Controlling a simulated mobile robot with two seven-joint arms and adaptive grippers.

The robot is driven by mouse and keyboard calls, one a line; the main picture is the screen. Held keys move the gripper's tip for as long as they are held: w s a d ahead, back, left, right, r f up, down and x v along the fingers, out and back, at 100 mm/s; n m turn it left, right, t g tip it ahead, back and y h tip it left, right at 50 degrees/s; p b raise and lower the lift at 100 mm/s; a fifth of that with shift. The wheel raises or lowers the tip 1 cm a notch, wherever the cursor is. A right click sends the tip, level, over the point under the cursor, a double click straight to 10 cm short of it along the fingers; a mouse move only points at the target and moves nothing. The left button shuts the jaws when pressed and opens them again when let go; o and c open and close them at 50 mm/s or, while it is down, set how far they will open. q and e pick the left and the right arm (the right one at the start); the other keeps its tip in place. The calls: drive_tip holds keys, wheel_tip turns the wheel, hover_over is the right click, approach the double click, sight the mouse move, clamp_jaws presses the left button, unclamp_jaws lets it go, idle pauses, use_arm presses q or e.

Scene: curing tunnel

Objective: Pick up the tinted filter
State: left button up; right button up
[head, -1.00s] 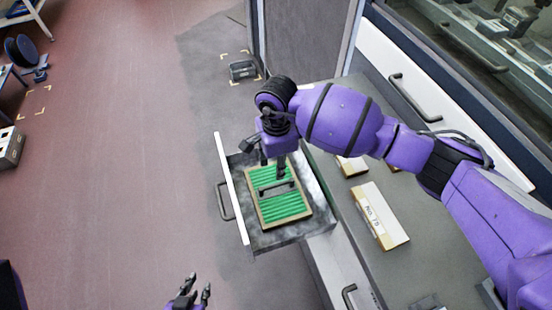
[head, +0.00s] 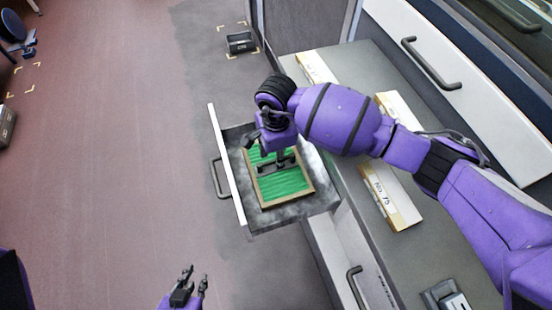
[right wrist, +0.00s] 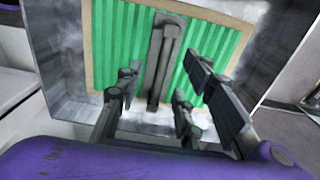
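The tinted filter (head: 284,186) is a green pleated panel in a tan frame, lying flat in a pulled-out drawer (head: 318,196). A dark bar-shaped handle (right wrist: 167,52) crosses its middle. My right gripper (head: 277,163) is over the filter, pointing down. In the right wrist view my right gripper (right wrist: 160,84) is open, with fingers on both sides of the bar and gaps visible. Whether the fingertips touch the filter cannot be told. The gripper partly hides the filter's far half in the head view. My left gripper (head: 187,284) is open and empty over the floor.
Several pale boxes lie on the grey counter (head: 345,135), one labelled No. 75 (head: 391,196). A dark device (head: 443,297) is at the counter's near end. A dark case (head: 241,42) sits on the floor inside yellow marks. The floor left of the drawer is clear.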

drive_tip(key=shift+f, duration=0.35)
use_arm(q)
drive_tip(key=shift+s+f, duration=0.2)
drive_tip(key=shift+f, duration=0.05)
drive_tip(key=shift+s, duration=0.1)
use_arm(e)
drive_tip(key=shift+c, duration=0.5)
use_arm(q)
drive_tip(key=shift+s, duration=0.1)
use_arm(e)
clamp_jaws()
